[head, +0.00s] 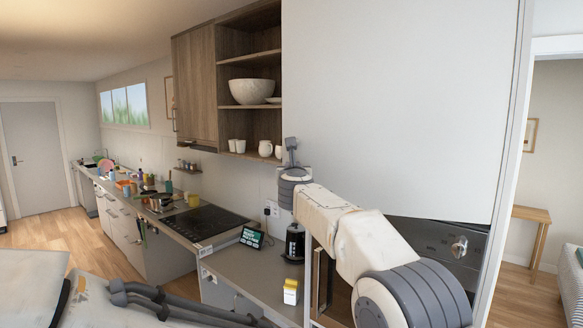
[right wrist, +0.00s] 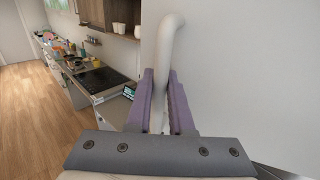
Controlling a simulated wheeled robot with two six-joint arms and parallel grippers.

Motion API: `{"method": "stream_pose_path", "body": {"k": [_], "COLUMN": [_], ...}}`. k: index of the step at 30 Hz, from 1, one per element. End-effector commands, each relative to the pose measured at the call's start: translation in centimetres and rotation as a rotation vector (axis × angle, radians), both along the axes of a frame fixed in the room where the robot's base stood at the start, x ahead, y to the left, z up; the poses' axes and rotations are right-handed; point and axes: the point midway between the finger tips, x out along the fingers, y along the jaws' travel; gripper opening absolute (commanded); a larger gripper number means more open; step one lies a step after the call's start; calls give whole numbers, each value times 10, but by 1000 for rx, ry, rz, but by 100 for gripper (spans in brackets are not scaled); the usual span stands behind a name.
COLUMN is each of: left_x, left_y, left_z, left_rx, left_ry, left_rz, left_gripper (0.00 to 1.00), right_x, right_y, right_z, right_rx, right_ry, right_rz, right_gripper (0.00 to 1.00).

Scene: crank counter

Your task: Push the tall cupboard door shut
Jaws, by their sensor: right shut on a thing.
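The tall cupboard door (head: 400,100) is a large plain pale panel filling the upper right of the head view; it also fills the right side of the right wrist view (right wrist: 240,70). I cannot tell how far it stands open. My right gripper (head: 290,148) is at the door's left edge in the head view. In the right wrist view, its purple fingers (right wrist: 161,95) are shut on a pale, bent bar handle (right wrist: 165,40) beside the door's face. My right arm hides part of the area below the door. My left gripper is not in view.
A built-in oven (head: 440,240) is below the door. Open shelves (head: 250,58) hang above. Wood floor (head: 40,240) is clear at far left.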

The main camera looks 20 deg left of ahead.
Motion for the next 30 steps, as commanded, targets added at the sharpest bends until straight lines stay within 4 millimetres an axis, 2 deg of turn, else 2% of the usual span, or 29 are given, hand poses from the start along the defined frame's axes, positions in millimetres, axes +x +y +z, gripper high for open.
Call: {"method": "stream_pose_path", "body": {"k": [11,12,14,15,25,30], "left_x": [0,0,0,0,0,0], "left_y": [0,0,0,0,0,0], "left_z": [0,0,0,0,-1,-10], "left_rx": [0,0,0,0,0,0], "left_ry": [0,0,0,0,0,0], "left_rz": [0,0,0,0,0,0], "left_gripper": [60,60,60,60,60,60], "right_x": [0,1,0,0,-1,-7], "right_y": [-1,-1,-1,0,2,1], "right_z": [0,0,0,0,-1,-3], "right_rx": [-1,-1,-1,-1,0,0], "right_ry": [0,0,0,0,1,1], "right_rz": [-3,-3,-2,-1,3,4], "right_gripper": [0,24,47,50,50,50]}}
